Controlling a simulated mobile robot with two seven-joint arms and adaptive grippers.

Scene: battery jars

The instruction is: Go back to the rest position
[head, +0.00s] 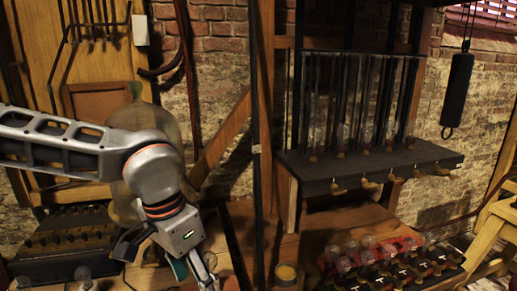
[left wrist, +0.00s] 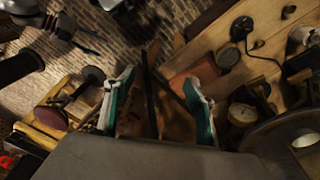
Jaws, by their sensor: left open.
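My left arm comes in from the left in the head view, and its gripper (head: 192,272) points down over the wooden bench near the bottom edge. In the left wrist view the two green-padded fingers of this gripper (left wrist: 158,98) stand wide apart. Nothing shows held between them; only dark background and a dark upright post lie behind the gap.
A large glass jar (head: 150,115) stands behind my left arm, partly hidden. A dark shelf (head: 370,168) with tall glass tubes is at the right. Several bulbs and red parts sit below it. A dark weight (head: 457,90) hangs at the far right.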

